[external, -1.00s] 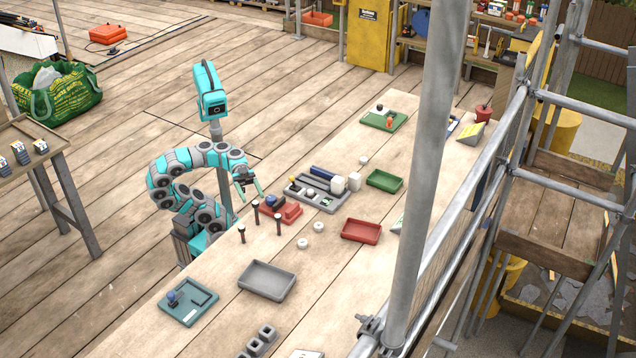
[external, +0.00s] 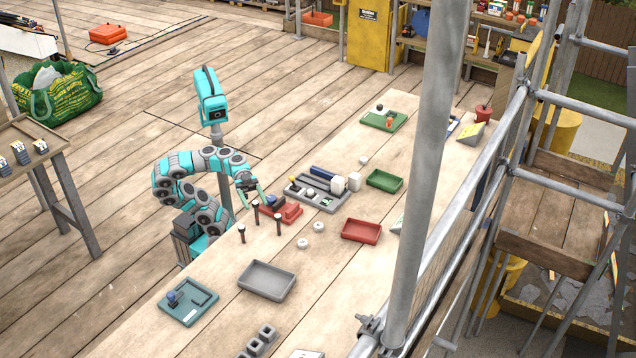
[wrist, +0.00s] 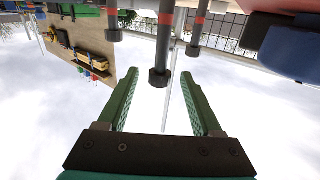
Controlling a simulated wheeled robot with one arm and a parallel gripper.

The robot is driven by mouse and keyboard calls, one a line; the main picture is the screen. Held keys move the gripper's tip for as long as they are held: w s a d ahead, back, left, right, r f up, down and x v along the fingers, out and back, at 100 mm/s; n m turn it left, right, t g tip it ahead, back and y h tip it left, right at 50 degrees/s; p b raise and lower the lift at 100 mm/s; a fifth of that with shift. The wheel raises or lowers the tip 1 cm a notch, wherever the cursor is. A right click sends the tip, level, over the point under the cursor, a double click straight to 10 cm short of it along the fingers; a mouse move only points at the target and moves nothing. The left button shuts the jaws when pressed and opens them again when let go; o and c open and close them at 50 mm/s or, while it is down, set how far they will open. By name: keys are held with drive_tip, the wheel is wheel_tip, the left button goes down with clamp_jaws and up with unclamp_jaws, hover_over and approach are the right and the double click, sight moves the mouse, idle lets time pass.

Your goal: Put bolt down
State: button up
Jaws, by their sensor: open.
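Several dark bolt-like posts with wider dark heads stand upright on the workbench; three show in the external view, at left (external: 242,234), middle (external: 256,214) and right (external: 278,224). My gripper (external: 260,196) is above the bench's near edge, just behind the middle one. In the wrist view, which appears upside down, my gripper (wrist: 162,100) has its two green fingers spread. One dark head (wrist: 159,79) shows just beyond and between the fingertips, with another head (wrist: 193,50) farther off. Nothing is held between the fingers.
A red tray (external: 293,213) with a blue item lies beside my gripper.

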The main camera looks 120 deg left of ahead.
sight(256, 207)
drive_tip(key=x, duration=0.1)
drive_tip(key=b+x, duration=0.1)
drive_tip(key=x, duration=0.1)
drive_tip(key=shift+d+f, duration=0.1)
drive_tip(key=shift+f, duration=0.15)
drive_tip(key=shift+w+d+r+b, duration=0.15)
drive_tip(key=shift+w+d+b, duration=0.15)
drive_tip(key=shift+w, duration=0.25)
clamp_jaws()
